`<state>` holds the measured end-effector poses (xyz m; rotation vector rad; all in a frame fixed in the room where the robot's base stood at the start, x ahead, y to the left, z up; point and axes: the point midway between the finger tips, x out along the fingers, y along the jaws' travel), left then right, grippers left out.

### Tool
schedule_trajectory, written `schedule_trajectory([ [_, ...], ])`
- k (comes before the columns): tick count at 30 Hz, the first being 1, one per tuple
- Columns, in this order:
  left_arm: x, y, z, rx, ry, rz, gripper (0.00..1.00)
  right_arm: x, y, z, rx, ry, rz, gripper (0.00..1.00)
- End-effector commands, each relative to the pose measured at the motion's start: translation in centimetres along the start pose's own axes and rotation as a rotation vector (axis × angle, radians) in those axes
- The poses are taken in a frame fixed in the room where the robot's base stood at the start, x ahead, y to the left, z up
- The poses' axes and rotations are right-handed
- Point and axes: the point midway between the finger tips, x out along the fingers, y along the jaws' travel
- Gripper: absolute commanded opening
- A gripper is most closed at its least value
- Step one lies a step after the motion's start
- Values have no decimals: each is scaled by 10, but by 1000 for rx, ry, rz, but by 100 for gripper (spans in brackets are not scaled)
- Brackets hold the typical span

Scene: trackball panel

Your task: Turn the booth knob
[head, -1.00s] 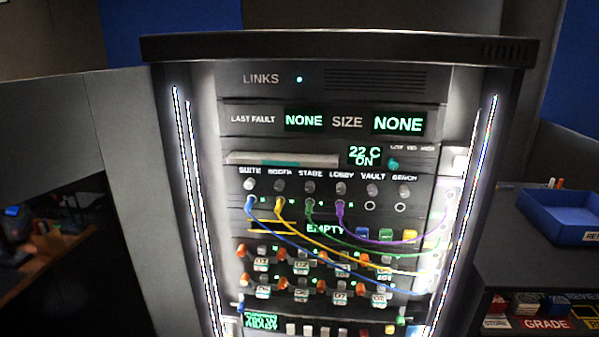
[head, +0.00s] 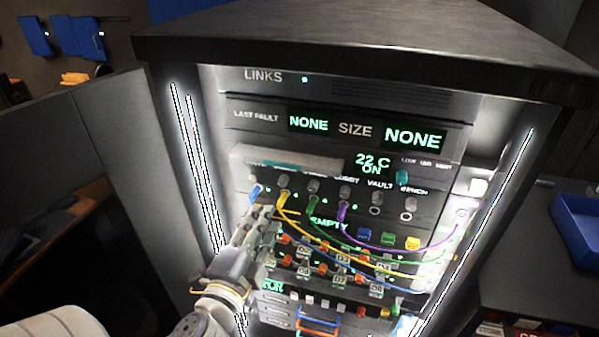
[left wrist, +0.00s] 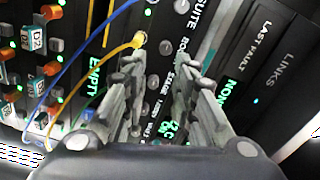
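The booth knob (head: 284,181) is a small grey knob in the upper row of the rack, above the yellow cable's plug (head: 283,200). In the left wrist view the booth knob (left wrist: 166,47) shows beyond and between the fingertips, beside its BOOTH label. My left gripper (head: 263,212) is in front of the rack, at the lower left of the knob in the head view. In the left wrist view its fingers (left wrist: 167,68) are apart, with nothing held. I see no contact with the knob. My right gripper is not in view.
Blue, yellow, green and purple cables (head: 388,247) loop across the rack front near my left gripper. A grey ledge (head: 290,160) juts out just above the knob row and hides some labels. The rack's overhanging top (head: 350,45) is above. A blue tray (head: 578,230) is at right.

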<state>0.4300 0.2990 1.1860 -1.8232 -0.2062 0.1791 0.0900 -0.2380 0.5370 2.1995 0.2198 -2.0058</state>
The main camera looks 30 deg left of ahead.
Motion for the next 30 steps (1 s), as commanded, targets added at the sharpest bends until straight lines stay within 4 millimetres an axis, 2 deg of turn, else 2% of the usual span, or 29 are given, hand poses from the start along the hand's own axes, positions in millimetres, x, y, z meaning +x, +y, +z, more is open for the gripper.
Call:
schedule_trajectory([
  [1, -1, -6, -2, 2, 2, -10, 26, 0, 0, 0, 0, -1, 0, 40],
  [5, 5, -7, -2, 2, 5, -18, 26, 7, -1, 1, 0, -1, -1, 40],
  [18, 52, -4, -1, 4, 6, -19, 26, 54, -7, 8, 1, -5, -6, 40],
  [24, 74, -5, -2, 3, 4, -16, 26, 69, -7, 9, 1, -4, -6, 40],
  [26, 80, -6, -2, 3, 4, -16, 26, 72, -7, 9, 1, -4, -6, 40],
  [30, 96, -10, -2, 3, 1, -12, 26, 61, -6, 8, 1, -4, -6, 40],
])
